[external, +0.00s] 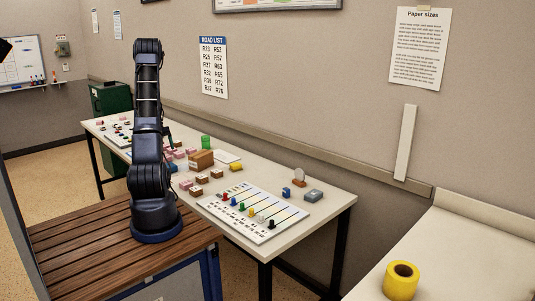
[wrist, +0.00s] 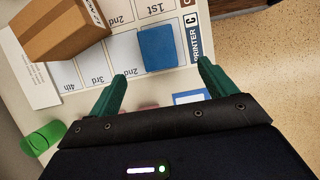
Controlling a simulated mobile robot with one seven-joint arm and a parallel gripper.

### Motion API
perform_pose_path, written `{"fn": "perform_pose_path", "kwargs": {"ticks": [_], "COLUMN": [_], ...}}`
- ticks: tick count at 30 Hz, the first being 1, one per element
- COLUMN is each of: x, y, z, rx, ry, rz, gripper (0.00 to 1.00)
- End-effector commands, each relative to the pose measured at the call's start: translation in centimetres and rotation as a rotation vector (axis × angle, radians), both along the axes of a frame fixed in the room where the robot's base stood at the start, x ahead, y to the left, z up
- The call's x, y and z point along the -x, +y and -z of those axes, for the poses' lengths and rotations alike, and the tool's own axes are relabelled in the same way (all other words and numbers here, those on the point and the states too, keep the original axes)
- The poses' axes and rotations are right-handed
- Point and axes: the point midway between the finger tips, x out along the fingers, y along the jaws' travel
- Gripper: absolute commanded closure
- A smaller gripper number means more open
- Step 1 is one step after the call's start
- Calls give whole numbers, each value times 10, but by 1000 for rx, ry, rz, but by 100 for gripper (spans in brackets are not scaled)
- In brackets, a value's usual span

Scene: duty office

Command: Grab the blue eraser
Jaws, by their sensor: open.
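The blue eraser (wrist: 157,48) is a flat, blue rectangular block in the wrist view. It lies on a white printed board (wrist: 98,48) with blue lines, near the label "PRINTER C". My gripper (wrist: 160,69) is open, its two green fingers apart with nothing between them. In the wrist view the eraser shows just past the fingertips, between their directions. The height of the fingers over it is hard to tell. In the external view my arm hides most of the gripper, and I cannot pick out this eraser there.
A cardboard box (wrist: 65,28) stands left of the eraser, with a white card (wrist: 30,75) beside it. A green cylinder (wrist: 45,137) is lower left. The long table (external: 326,205) also holds pink blocks (external: 180,154) and a board with coloured pegs (external: 262,226).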

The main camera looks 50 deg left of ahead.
Motion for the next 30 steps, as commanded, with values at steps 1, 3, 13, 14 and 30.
{"fn": "perform_pose_path", "kwargs": {"ticks": [1,3,13,14,30], "x": [0,0,0,0,-3], "y": [-2,-6,-20,-20,-37], "z": [5,14,48,49,97], "rx": [2,4,1,1,1], "ry": [1,1,0,0,0], "rz": [-1,-1,-1,-1,0], "gripper": [16,16,16,16,16]}}
